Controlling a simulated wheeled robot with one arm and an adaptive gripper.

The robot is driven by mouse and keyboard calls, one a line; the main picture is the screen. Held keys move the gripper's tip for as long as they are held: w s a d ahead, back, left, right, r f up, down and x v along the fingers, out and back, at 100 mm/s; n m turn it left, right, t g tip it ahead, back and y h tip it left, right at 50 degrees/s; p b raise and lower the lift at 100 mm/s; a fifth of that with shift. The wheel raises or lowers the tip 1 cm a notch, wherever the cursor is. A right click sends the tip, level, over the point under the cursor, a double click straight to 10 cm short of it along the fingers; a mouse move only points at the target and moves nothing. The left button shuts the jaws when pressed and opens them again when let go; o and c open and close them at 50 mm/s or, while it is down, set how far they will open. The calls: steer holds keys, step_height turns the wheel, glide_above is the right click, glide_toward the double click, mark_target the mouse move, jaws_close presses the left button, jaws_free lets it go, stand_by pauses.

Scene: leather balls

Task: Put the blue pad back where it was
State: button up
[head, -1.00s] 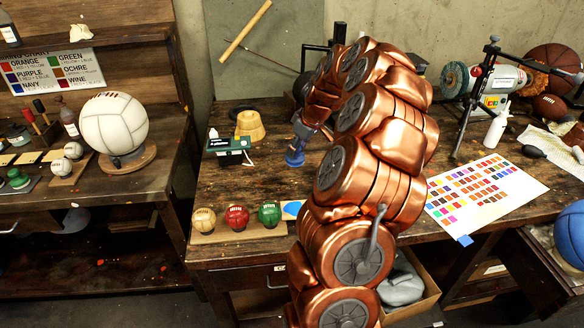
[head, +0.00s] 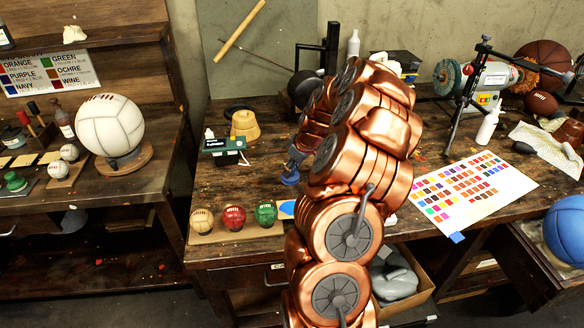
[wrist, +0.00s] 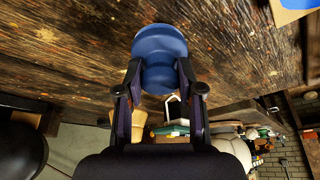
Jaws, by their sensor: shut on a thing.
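The blue pad (wrist: 159,42) is a round blue piece, held between the fingers of my gripper (wrist: 160,78) in the wrist view. In the head view the pad (head: 290,179) shows small and low under my gripper (head: 294,163), left of my copper arm. It is close over the dark wooden bench; I cannot tell if it touches. A flat blue spot (head: 287,207) lies on the light board (head: 237,235) right of the green ball, partly hidden by my arm. It also shows at the wrist view's top right corner (wrist: 298,4).
A colour chart (head: 473,190) lies right of my arm.

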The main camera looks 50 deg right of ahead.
steer(key=o, duration=1)
steer(key=shift+r, duration=0.1)
steer(key=b+v, duration=0.3)
steer(key=v, duration=0.9)
steer(key=s+a+r+n+g+y, duration=0.1)
steer(key=s+a, duration=0.1)
steer(key=a, duration=1.1)
steer(key=s+a+r+g, duration=0.2)
steer(key=a, duration=1.2)
steer(key=s+a+f+m+g, duration=0.1)
steer(key=s+a, duration=0.2)
steer(key=s, duration=0.4)
steer(key=s+a+f+g+h, duration=0.1)
steer(key=s+a+f, duration=0.1)
steer(key=s+a, duration=0.2)
steer(key=s+a+f+m+g, duration=0.1)
steer(key=s+a, duration=0.3)
steer(key=s, duration=0.6)
steer(key=shift+s+f+m+h, duration=0.15)
steer(key=shift+f+m+h, duration=0.15)
steer(key=shift+f, duration=0.15)
